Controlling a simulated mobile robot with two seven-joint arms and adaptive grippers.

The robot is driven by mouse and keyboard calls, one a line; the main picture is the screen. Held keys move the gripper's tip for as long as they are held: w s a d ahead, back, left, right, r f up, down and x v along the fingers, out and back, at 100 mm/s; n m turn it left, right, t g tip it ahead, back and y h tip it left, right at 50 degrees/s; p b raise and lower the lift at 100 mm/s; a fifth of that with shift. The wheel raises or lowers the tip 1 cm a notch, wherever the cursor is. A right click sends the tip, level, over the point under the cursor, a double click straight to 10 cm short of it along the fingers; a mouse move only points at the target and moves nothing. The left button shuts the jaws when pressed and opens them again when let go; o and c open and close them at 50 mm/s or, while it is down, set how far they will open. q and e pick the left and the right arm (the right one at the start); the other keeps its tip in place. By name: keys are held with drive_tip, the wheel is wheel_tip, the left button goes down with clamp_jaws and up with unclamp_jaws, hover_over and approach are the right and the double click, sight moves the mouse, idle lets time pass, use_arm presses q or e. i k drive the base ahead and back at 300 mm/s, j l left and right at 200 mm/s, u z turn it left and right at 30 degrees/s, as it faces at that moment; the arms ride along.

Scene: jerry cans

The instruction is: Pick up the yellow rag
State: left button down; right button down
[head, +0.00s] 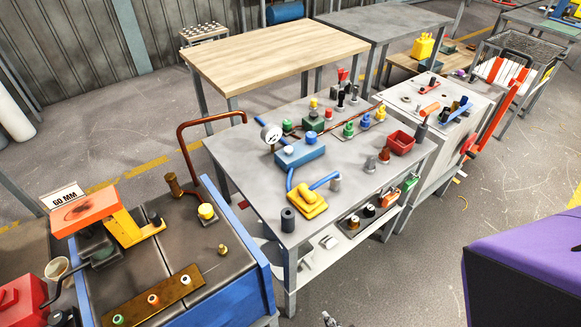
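I cannot make out a yellow rag for certain. A yellow piece (307,204) with a dark slot lies at the front of the grey metal table (262,190), beside a blue bent handle; it looks like a hard tool rather than cloth. A yellow jerry can (423,47) stands far back on a low wooden surface. A small dark metallic tip (329,320) at the bottom edge, right of centre, seems to be part of my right gripper; its fingers are mostly cut off. My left gripper is out of view.
The grey table holds a blue block (300,153), a gauge (271,133) and a red bin (401,141). A blue-sided workbench (232,248) stands left, a purple-topped block (530,255) lower right. Bare floor (400,270) lies between. A wooden-topped table (270,55) is behind.

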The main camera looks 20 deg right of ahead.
sight(311, 203)
drive_tip(key=z, duration=0.8)
drive_tip(key=k+l+u, duration=0.15)
drive_tip(key=u, duration=0.2)
drive_tip(key=l, duration=0.1)
